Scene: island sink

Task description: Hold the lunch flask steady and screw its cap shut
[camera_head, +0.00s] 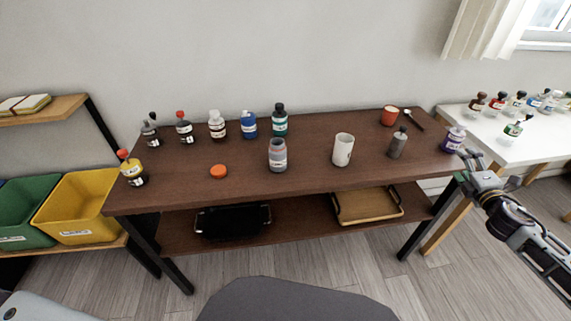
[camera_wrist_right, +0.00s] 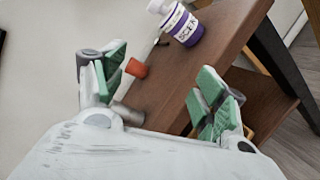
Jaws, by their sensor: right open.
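The lunch flask, a grey open-topped jar with a pale label (camera_head: 277,158), stands upright near the middle of the brown table. An orange cap (camera_head: 219,171) lies on the table to the left of the flask, apart from it. My right gripper (camera_head: 474,162) is at the table's right end, by a purple-and-white bottle (camera_head: 454,139), far from flask and cap. In the right wrist view its green-padded fingers (camera_wrist_right: 163,92) are spread with nothing between them. My left gripper is not in view.
A white cup (camera_head: 343,149), a grey bottle (camera_head: 398,145) and a red cup (camera_head: 389,116) stand right of the flask. Several bottles line the table's back left. The front strip around flask and cap is clear. A white table (camera_head: 480,133) adjoins on the right.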

